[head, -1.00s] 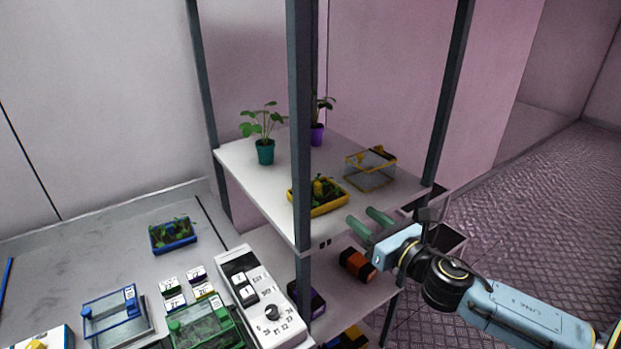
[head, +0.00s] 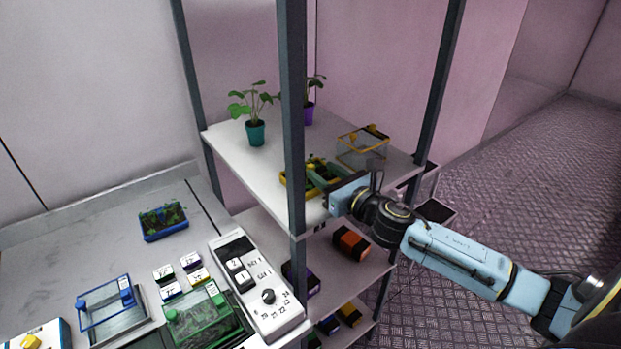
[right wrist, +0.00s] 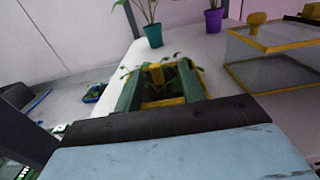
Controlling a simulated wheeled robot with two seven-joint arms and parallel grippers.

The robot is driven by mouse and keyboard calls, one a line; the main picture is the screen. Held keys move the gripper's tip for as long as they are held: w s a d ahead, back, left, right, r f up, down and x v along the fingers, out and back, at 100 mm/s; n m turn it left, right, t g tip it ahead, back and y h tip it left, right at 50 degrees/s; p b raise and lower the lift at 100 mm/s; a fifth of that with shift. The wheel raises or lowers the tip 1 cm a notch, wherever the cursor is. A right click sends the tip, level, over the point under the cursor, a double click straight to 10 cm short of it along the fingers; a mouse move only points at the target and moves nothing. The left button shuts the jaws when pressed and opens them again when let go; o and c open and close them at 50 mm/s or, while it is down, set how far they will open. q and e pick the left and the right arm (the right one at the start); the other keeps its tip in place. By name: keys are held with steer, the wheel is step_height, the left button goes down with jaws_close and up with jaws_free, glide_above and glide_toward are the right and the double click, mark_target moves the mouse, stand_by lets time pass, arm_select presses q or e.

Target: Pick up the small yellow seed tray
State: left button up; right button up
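The small yellow seed tray (head: 290,190), with green seedlings and a yellow upright piece in its middle, sits on the top shelf near the front edge. My right gripper (head: 316,178) reaches in from the right, with its green fingers low over the tray. In the right wrist view the fingers (right wrist: 160,76) are spread apart, with the tray's yellow front rim (right wrist: 165,102) and the upright piece between them. A gap shows on each side of that piece. I cannot tell whether the fingers touch the tray. My left gripper is out of view.
The top shelf (head: 238,155) also holds a teal pot (head: 255,133), a purple pot (head: 307,115) and a clear yellow-rimmed box (head: 362,150) close behind the gripper. A blue seedling tray (head: 163,221) is on the bench.

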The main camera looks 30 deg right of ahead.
mark_target(313, 168)
steer(key=w, duration=0.2)
steer(key=w+a, duration=0.1)
steer(key=w, duration=0.2)
steer(key=shift+f+p, duration=0.1)
steer(key=shift+p, duration=0.2)
jaws_close()
